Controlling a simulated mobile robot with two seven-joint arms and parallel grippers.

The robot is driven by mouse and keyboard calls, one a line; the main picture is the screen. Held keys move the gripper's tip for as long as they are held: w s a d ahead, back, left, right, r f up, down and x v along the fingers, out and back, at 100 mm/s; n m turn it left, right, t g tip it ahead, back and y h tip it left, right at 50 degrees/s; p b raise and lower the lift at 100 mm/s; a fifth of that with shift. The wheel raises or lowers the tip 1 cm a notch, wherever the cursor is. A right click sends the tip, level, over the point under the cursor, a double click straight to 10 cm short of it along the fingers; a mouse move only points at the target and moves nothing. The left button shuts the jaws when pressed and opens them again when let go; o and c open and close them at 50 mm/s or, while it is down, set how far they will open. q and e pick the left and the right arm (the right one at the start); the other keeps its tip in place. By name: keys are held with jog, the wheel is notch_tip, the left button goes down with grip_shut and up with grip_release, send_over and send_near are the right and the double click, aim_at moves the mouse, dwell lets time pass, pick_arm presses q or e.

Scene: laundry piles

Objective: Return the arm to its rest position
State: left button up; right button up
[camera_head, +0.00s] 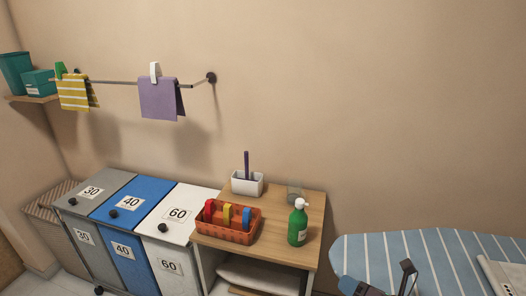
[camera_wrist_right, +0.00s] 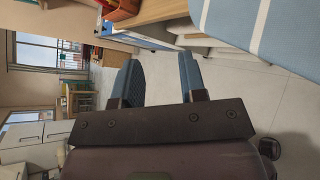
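My right gripper (camera_head: 380,278) shows at the bottom edge of the head view, in front of the left end of the striped ironing board. In the right wrist view my right gripper (camera_wrist_right: 159,72) has its two blue-padded fingers apart, with nothing between them but the pale floor behind. Most of the right arm is hidden below the head view. My left arm and gripper are not in view.
The blue striped ironing board (camera_head: 390,250) is close by the right gripper. A wooden table (camera_head: 312,222) holds an orange basket (camera_head: 227,235), a green bottle (camera_head: 298,226) and a white holder (camera_head: 240,187). Lidded bins (camera_head: 130,205) stand left. Pale floor (camera_wrist_right: 240,95) is open under the gripper.

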jog(key=s+d+f+m+h, duration=0.3)
jog(key=s+f+m, duration=0.3)
jog(key=m, duration=1)
jog(key=s+d+f+m+h, duration=0.3)
jog(key=s+f+m, duration=0.4)
jog(key=m, duration=0.8)
jog(key=s+d, duration=0.1)
jog(key=s, duration=0.2)
jog(key=shift+m+h, duration=0.4)
jog(key=shift+s, duration=0.1)
